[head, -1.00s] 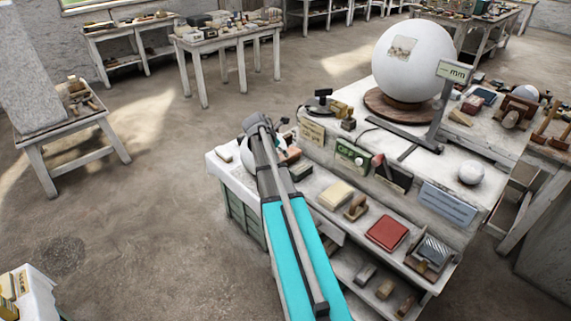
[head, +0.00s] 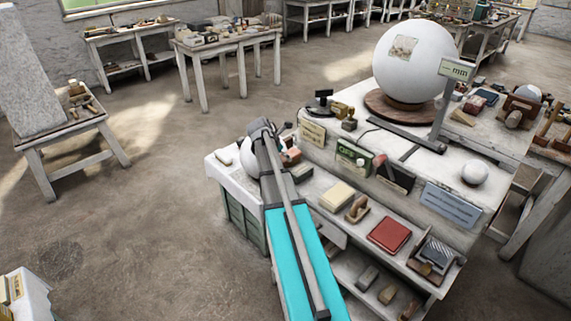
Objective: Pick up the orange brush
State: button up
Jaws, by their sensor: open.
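I cannot clearly make out an orange brush. A small orange-pink thing (head: 292,155) shows just right of my arm on the left part of the bench. It is partly hidden by the arm and too small to name. My arm reaches up from the bottom and ends over the left end of the bench. My gripper cannot be made out; the arm's end hides that spot.
The white bench (head: 475,205) carries a large plaster sphere (head: 415,65), a small sphere (head: 474,173) and an upright gauge (head: 443,105). Its lower shelf holds a red book (head: 389,235) and a wooden-handled tool (head: 357,209).

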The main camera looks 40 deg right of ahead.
jog(key=shift+b+x, duration=1.15)
jog(key=shift+x, duration=0.55)
jog(key=shift+w, duration=0.1)
jog(key=c, duration=1.2)
